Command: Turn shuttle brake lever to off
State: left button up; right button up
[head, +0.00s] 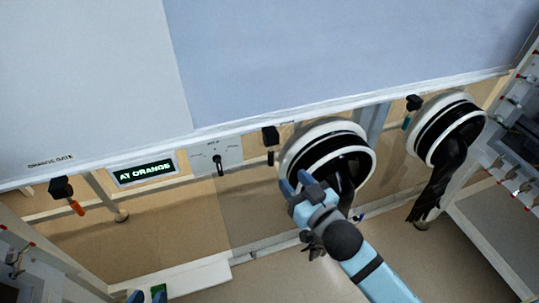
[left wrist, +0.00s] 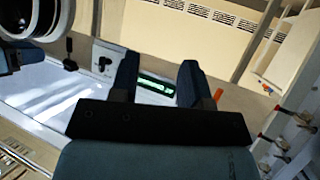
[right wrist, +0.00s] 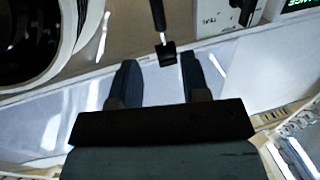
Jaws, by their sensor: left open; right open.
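A black-handled lever (head: 270,143) hangs from a black block under the sloped panel, left of the middle glove port; no label on it is readable. An orange-handled lever (head: 74,204) hangs at the left near the words "ORANGE GATE", and a green-handled lever (head: 408,115) at the right. My right gripper (head: 296,184) is open and empty in front of the middle port. In the right wrist view the black lever (right wrist: 166,52) shows beyond its fingers, apparently untouched. My left gripper (left wrist: 157,82) is open and empty, facing the display; in the head view only its tips show at the bottom edge.
A display (head: 143,172) reads "AT ORANGE", beside a small rotary switch panel (head: 217,158). Two round glove ports, the middle one (head: 318,130) and the right one (head: 424,128), have black gloves hanging out. Racks stand at both sides.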

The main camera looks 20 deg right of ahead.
aim_at(273, 157)
jog(key=b+x, duration=0.1)
jog(key=x, duration=0.8)
jog(key=shift+w+a, duration=0.1)
jog(key=shift+w, duration=0.05)
pick_arm(q)
jog(key=shift+w+d+r+t+h, duration=0.15)
jog(key=shift+w+d+r+t, duration=0.1)
jog(key=shift+r, duration=0.2)
jog(key=shift+w+d+r+t+h, duration=0.2)
jog(key=shift+w+r, duration=0.05)
jog(key=shift+r, duration=0.25)
jog(key=shift+w+d+r+t+h, duration=0.15)
jog(key=shift+w+d+r+t, duration=0.1)
jog(key=shift+r, duration=0.2)
pick_arm(e)
jog(key=shift+w+a, duration=0.15)
jog(key=shift+w, duration=0.45)
jog(key=shift+c, duration=0.4)
grip_shut()
